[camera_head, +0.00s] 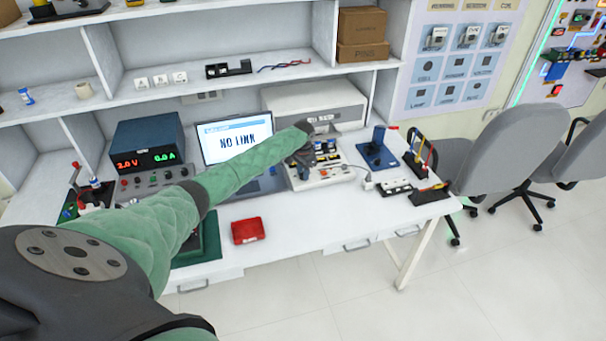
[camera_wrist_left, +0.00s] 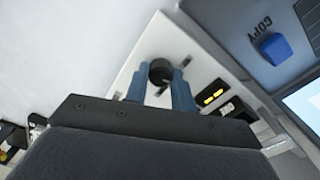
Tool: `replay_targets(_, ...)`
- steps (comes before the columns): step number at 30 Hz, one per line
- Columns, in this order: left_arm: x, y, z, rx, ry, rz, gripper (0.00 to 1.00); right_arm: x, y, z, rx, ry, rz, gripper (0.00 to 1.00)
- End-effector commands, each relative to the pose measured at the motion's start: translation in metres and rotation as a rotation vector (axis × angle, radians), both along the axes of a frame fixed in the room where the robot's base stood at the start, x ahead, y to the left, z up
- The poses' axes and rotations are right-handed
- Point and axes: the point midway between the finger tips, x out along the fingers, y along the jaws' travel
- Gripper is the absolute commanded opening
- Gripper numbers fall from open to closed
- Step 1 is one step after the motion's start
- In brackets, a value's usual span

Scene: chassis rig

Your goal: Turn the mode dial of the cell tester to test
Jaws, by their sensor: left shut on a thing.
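The cell tester (camera_head: 331,180) is a pale box on the white bench, right of the laptop, with its top partly hidden by my left arm. In the left wrist view its white panel (camera_wrist_left: 150,45) carries a round black dial (camera_wrist_left: 160,72). My left gripper (camera_wrist_left: 159,84) has its two blue fingers on either side of this dial and is shut on it. In the head view my left gripper (camera_head: 303,168) is small and low over the tester. The dial's pointer and setting labels cannot be read. My right gripper is not in view.
A laptop (camera_head: 236,143) stands left of the tester, and a power supply (camera_head: 150,140) with lit digits is farther left. A red box (camera_head: 247,230) lies near the front edge. A blue stand (camera_head: 377,153) and a black holder (camera_head: 429,194) are to the right.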

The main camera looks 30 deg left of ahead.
Motion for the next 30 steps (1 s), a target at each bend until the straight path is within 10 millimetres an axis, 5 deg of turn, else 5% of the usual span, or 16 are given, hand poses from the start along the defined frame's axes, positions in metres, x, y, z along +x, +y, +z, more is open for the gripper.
replay_targets(12,0.000,0.000,0.001,0.000,-0.002,-0.208,0.02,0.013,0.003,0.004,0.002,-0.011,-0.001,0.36)
replay_targets(29,0.001,0.000,0.001,0.000,-0.002,-0.242,0.02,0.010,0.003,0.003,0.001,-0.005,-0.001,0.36)
replay_targets(30,0.001,0.000,0.001,0.000,-0.002,-0.242,0.27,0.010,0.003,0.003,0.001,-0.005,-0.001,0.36)
